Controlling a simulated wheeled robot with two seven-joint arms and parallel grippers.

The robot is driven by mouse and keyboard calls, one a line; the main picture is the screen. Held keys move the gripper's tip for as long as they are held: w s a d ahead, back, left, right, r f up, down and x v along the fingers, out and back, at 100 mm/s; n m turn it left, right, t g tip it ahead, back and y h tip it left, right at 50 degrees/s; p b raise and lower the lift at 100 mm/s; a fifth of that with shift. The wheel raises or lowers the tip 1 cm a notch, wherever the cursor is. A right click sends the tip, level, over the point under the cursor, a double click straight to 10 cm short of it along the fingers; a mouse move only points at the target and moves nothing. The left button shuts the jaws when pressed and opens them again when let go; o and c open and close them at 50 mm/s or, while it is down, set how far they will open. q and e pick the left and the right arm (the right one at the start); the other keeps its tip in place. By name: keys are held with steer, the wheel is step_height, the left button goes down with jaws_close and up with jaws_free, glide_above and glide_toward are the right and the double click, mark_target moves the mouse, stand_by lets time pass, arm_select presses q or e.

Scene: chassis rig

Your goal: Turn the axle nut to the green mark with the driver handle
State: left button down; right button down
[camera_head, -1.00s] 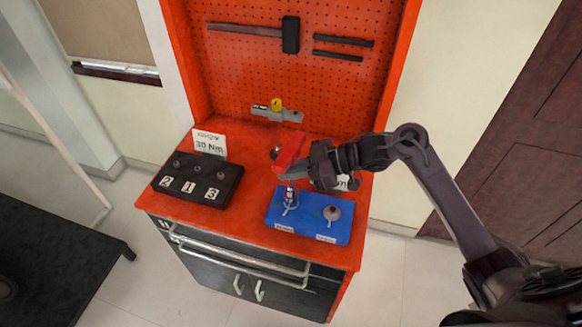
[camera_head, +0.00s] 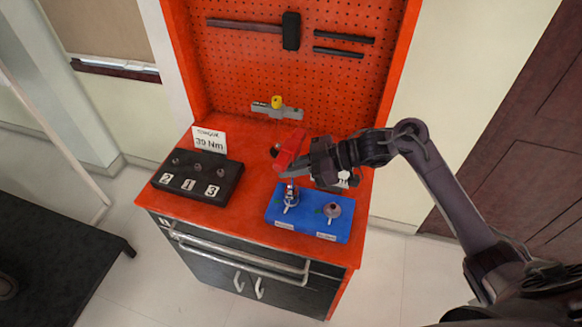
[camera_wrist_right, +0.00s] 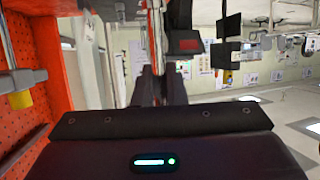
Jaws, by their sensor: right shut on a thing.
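The red driver handle (camera_head: 290,150) is held in my right gripper (camera_head: 308,166) above the left post of the blue block (camera_head: 307,232). Its lower end is at or just above the axle nut on that post (camera_head: 290,197); I cannot tell if they touch. A second post with a grey cone-like top (camera_head: 333,211) stands at the right of the block. Small green marks show beside the posts. In the right wrist view the fingers (camera_wrist_right: 155,88) are closed, with a red and grey shaft (camera_wrist_right: 157,35) beyond them. My left gripper is out of view.
A black block (camera_head: 205,195) with sockets numbered 2, 1, 3 sits left on the red bench, before a torque card (camera_head: 209,140). A grey and yellow tool (camera_head: 277,108) is at the pegboard. A white card is partly hidden behind my right gripper. The bench between the blocks is clear.

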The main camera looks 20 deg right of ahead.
mark_target(300, 150)
steer(key=shift+s+f, duration=0.15)
steer(key=shift+f, duration=0.1)
stand_by(0.3)
steer(key=shift+r, duration=0.2)
steer(key=shift+r+p, duration=0.55)
steer(key=shift+w+r+p, duration=0.2)
steer(key=shift+r+p, duration=1.55)
steer(key=shift+r, duration=0.3)
